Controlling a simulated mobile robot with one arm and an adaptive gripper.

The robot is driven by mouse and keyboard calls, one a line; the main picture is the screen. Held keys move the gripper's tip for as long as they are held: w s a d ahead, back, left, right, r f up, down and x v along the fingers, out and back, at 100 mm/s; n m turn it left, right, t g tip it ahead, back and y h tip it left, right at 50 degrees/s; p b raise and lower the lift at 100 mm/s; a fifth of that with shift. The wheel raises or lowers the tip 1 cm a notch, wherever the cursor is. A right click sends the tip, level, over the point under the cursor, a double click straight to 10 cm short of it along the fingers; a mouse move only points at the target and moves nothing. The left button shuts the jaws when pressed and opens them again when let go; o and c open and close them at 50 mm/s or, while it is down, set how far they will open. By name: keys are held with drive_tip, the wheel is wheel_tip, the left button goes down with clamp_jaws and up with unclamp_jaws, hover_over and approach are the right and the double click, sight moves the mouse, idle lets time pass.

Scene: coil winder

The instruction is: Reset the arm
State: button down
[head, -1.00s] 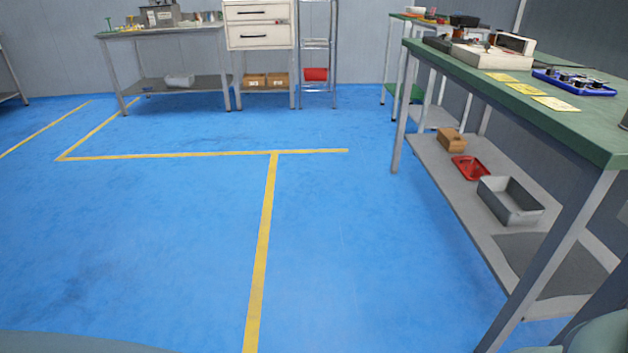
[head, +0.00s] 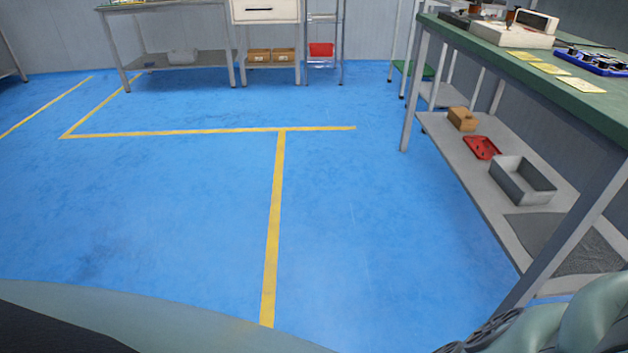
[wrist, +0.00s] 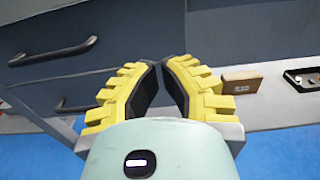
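My gripper (wrist: 160,67) shows in the wrist view with two yellow ribbed fingers and dark inner pads. The fingertips come together at the top with nothing held between them. Behind the fingers is a grey drawer front with dark handles (wrist: 55,52). In the head view the gripper itself does not show; pale green parts of my own arm and body fill the lower right corner and the bottom left edge.
A green-topped workbench (head: 588,97) stands at the right, with a grey bin (head: 522,180), a red tray (head: 482,147) and a cardboard box (head: 462,119) on its lower shelf. A grey table (head: 185,3) stands at the back. The blue floor (head: 180,210) with yellow lines is clear.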

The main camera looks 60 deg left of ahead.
drive_tip(key=shift+p+v, duration=0.65)
drive_tip(key=shift+v, duration=1.95)
drive_tip(key=shift+d, duration=0.1)
